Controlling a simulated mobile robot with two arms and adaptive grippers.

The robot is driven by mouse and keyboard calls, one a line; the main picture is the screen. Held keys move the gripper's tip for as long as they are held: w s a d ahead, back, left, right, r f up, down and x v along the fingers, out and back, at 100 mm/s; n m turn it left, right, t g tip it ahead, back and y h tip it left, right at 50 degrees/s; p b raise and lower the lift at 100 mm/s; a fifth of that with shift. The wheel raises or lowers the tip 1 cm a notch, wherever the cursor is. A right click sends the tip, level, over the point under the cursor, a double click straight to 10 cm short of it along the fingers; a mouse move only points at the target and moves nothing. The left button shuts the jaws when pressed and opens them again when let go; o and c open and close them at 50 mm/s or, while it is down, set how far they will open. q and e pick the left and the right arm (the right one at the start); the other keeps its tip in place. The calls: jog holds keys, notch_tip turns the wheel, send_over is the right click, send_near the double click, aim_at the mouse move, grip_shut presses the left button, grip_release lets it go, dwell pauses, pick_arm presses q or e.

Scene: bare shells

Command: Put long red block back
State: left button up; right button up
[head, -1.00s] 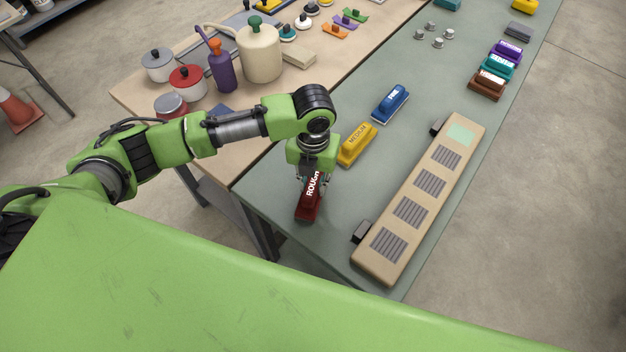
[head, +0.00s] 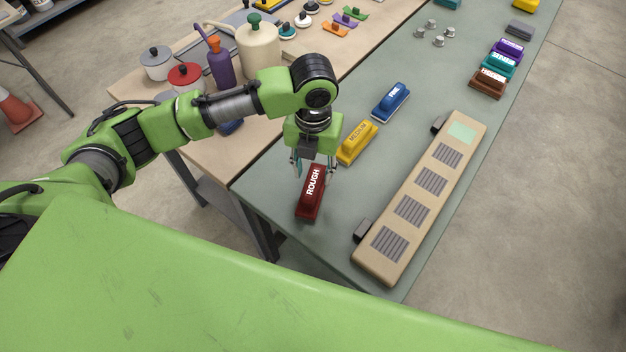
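The long red block (head: 311,194), marked "ROUGH", rests on the green-grey tabletop near the table's front left corner. It stands in line with a yellow block (head: 357,144) and a blue block (head: 390,101) behind it. My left gripper (head: 314,172) is above the far end of the red block, its fingers spread apart and clear of the block's sides. My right gripper is not in view.
A long tan board (head: 418,203) with several grey grilles lies to the right of the blocks. Brown (head: 488,83), teal and purple blocks stand at the far right. Pots and a purple bottle (head: 219,64) crowd the wooden table at left.

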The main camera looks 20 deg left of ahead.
aim_at(313, 182)
pick_arm(q)
notch_tip(313, 182, up, 7)
jog(key=b, duration=0.1)
